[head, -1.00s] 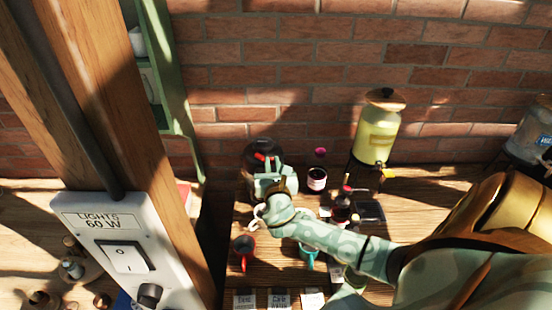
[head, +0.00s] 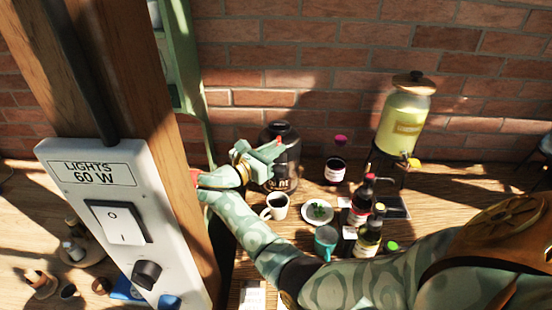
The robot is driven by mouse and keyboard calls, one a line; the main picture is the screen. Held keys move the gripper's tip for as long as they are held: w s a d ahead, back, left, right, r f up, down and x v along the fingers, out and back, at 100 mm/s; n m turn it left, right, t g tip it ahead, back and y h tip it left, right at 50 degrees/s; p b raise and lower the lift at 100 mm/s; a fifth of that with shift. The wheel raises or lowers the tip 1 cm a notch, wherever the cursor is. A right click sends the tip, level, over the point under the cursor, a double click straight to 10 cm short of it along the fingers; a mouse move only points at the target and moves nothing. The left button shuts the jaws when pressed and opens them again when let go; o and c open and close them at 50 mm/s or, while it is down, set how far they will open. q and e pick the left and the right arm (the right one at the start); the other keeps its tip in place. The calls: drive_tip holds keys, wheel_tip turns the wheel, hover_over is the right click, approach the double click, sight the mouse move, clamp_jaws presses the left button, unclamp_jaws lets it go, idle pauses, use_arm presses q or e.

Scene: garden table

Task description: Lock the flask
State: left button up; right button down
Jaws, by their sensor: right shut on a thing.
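The flask (head: 290,172) is a large black vessel with a rounded dark top and pale lettering low on its front. It stands upright on the wooden table by the brick wall. My right gripper (head: 268,158) reaches across from the right and lies against the flask's upper left front. It is shut on a part of the flask; the fingers hide the exact grip. A small red part shows beside the fingertips. My left gripper is not in view.
A white mug (head: 276,206), a small plate (head: 318,212), a teal mug (head: 326,241) and dark bottles (head: 361,200) stand close by. A yellow drink dispenser (head: 402,122) is at the right. A wooden post (head: 150,110) with a switch box (head: 125,215) blocks the left.

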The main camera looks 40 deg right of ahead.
drive_tip(key=shift+w+a+m+g+b, duration=0.1)
drive_tip(key=shift+w+m+g+b, duration=0.1)
drive_tip(key=shift+m+g+b, duration=0.3)
drive_tip(key=shift+r, duration=0.1)
drive_tip(key=c, duration=1.4)
unclamp_jaws()
